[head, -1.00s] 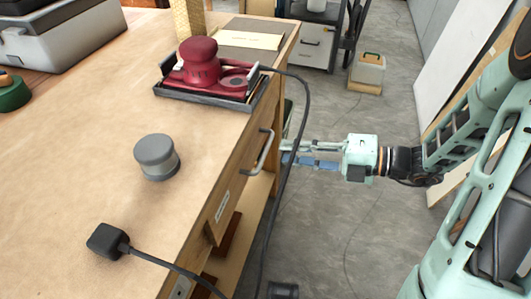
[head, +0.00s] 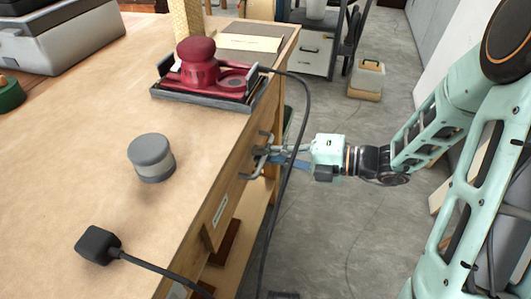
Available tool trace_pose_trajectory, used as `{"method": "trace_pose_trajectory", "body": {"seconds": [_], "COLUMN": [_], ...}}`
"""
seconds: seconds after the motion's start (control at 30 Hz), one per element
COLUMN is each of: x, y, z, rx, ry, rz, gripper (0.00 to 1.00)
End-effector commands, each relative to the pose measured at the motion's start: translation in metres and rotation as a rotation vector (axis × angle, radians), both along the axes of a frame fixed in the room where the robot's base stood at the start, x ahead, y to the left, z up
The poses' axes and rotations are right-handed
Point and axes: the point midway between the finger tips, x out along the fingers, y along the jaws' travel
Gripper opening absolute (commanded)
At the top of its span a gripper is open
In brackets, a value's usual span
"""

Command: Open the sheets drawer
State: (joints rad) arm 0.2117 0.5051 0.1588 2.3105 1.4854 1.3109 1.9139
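A wooden drawer front (head: 236,178) is on the right side of the workbench, with a grey bar handle (head: 263,160). The drawer looks flush with the bench. A small white label (head: 220,209) is nearer on the same side; its text is too small to read. My gripper (head: 268,160) is at the handle, coming from the right, with its fingertips overlapping the handle in the picture. The two fingers look apart, one above the other. I cannot tell whether they touch the bar. A black cable hangs across the view of the fingers.
The black cable (head: 303,110) runs from the red sander (head: 203,72) over the bench edge, past my gripper. The concrete floor (head: 345,235) to the right is mostly clear.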

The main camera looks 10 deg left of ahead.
Motion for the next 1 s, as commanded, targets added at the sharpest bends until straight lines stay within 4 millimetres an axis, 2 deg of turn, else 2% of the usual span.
{"method": "trace_pose_trajectory", "body": {"seconds": [0.4,0.57,0.77,1.0], "x": [0.0,0.0,-0.002,-0.007], "y": [-0.001,-0.008,-0.037,-0.099], "z": [0.0,0.002,0.006,0.008], "rx": [0.0,0.0,-0.001,0.0], "ry": [0.0,0.001,0.004,0.006], "rz": [0.0,-0.002,-0.005,-0.006], "gripper": [0.0,0.0,0.0,0.0]}}
